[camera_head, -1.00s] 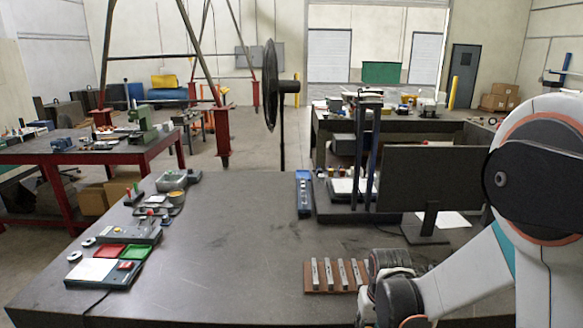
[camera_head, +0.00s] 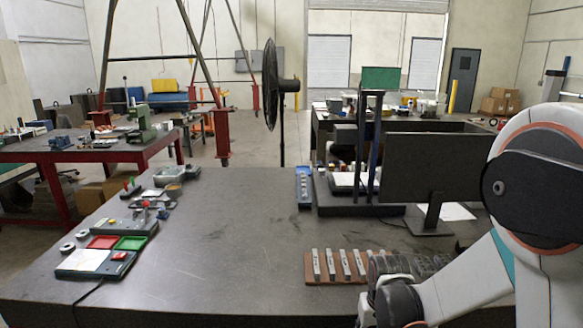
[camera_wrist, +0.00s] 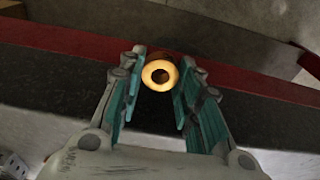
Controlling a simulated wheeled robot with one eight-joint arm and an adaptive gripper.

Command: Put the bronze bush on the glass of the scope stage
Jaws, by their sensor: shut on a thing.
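The bronze bush (camera_wrist: 161,73), a small golden ring with a dark bore, sits between the fingertips of my gripper (camera_wrist: 159,92) in the wrist view. The gripper is shut on it, and the bore faces the camera. In the head view my arm hides the bush, and the fingertips cannot be made out. What appears to be the scope stage (camera_head: 345,181), with a pale top on a dark base and blue uprights, stands at the back right of the bench, left of the monitor. Its glass cannot be made out clearly.
A brown rack (camera_head: 325,281) of metal bars lies by my arm. The dark monitor (camera_head: 432,168) stands behind it. A blue strip (camera_head: 304,188) lies left of the stage. Red and green trays (camera_head: 130,243) and instruments line the bench's left side. The bench middle (camera_head: 230,230) is clear.

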